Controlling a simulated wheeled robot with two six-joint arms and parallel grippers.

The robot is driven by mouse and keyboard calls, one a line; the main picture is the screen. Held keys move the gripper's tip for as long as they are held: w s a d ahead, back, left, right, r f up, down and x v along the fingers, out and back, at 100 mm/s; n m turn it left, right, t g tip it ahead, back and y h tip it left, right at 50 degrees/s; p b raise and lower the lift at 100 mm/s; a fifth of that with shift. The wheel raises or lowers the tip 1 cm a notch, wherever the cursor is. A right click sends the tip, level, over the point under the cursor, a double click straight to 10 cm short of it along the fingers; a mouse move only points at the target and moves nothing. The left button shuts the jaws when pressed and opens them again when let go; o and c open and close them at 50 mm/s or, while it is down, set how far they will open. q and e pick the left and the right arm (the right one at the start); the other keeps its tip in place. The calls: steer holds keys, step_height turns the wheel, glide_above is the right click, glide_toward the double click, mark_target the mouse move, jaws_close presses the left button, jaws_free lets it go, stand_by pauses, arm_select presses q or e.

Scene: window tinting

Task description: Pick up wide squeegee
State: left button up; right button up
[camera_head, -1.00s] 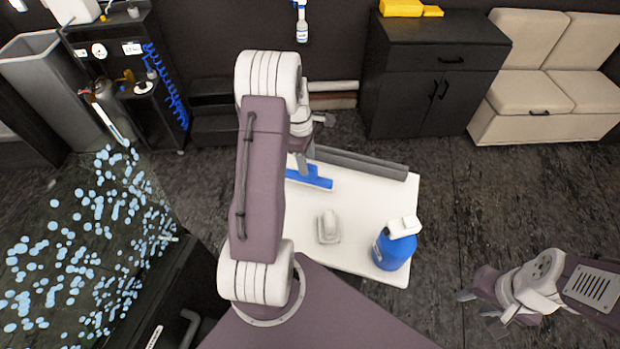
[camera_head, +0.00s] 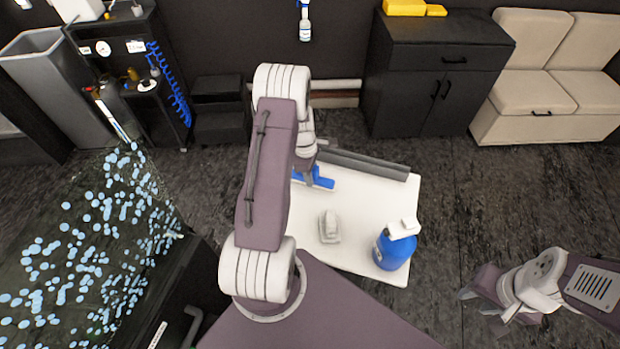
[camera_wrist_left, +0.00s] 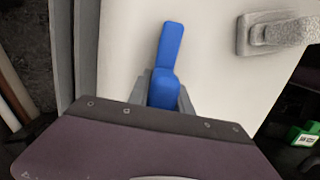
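The blue squeegee (camera_head: 322,182) lies flat on the white table, partly hidden in the head view by my left gripper (camera_head: 308,180). In the left wrist view its blue handle (camera_wrist_left: 168,52) points away from the camera, and its near end passes between the grey fingers of my left gripper (camera_wrist_left: 164,88). The fingers stand on either side of the blue part and look open, with little space beside it. My right gripper (camera_head: 482,307) is open and empty, low at the right, away from the table.
The white table (camera_head: 360,200) also carries a white block with a handle (camera_head: 329,227), a blue bottle with a white cap (camera_head: 394,247) and dark grey rolls (camera_head: 370,165) along its back edge. A dark, droplet-covered window (camera_head: 80,250) is at the left.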

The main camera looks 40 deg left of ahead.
arm_select(q)
jaws_close()
steer(key=shift+r, duration=0.15)
steer(key=shift+w+r, duration=0.1)
steer(key=shift+r, duration=0.2)
step_height(320, 180, up, 3)
steer(key=shift+f+b, duration=0.15)
steer(key=shift+b, duration=0.3)
steer(key=w+d+r+b, duration=0.1)
steer(key=d+r, duration=0.6)
steer(key=d, duration=0.4)
steer(key=shift+w+d+r, duration=0.2)
steer(key=shift+w+d, duration=0.05)
steer(key=shift+w, duration=0.15)
